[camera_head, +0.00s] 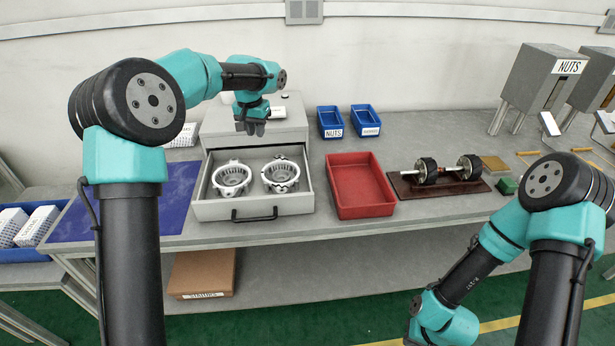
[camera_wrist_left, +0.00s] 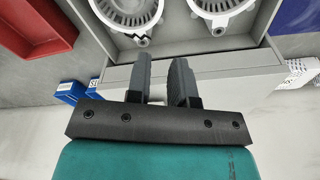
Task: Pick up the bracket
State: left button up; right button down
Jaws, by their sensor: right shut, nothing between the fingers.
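Two round, pale metal brackets lie in the open grey drawer (camera_head: 255,208). The left bracket (camera_head: 231,178) and the right bracket (camera_head: 281,174) sit side by side. In the left wrist view the same two show at the top edge, partly cut off: the right one (camera_wrist_left: 143,18) and the left one (camera_wrist_left: 217,22). My left gripper (camera_head: 252,128) hangs in front of the drawer cabinet, behind and above the brackets. Its fingers (camera_wrist_left: 160,80) are apart with nothing between them, and touch neither bracket. My right arm reaches down at the lower right; its gripper is out of view.
The drawer's cabinet (camera_head: 215,128) stands behind it. A red tray (camera_head: 362,205) is right of the drawer, with blue bins (camera_head: 331,123) behind. A rotor on a brown board (camera_head: 440,187) lies further right. A blue mat (camera_head: 130,210) lies left.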

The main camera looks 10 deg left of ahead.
pick_arm(q)
jog(key=shift+s+a+f, duration=0.1)
jog(key=shift+a, duration=0.05)
send_near(264, 169)
notch_tip(264, 169, down, 5)
dwell(0.6)
jog(key=shift+w, duration=0.2)
jog(key=shift+w+f, duration=0.2)
jog(key=shift+f, duration=1.1)
jog(key=shift+w+f, duration=0.2)
jog(key=shift+f, duration=1.05)
jog(key=shift+c, duration=0.4)
grip_shut()
jog(key=shift+r, duration=0.1)
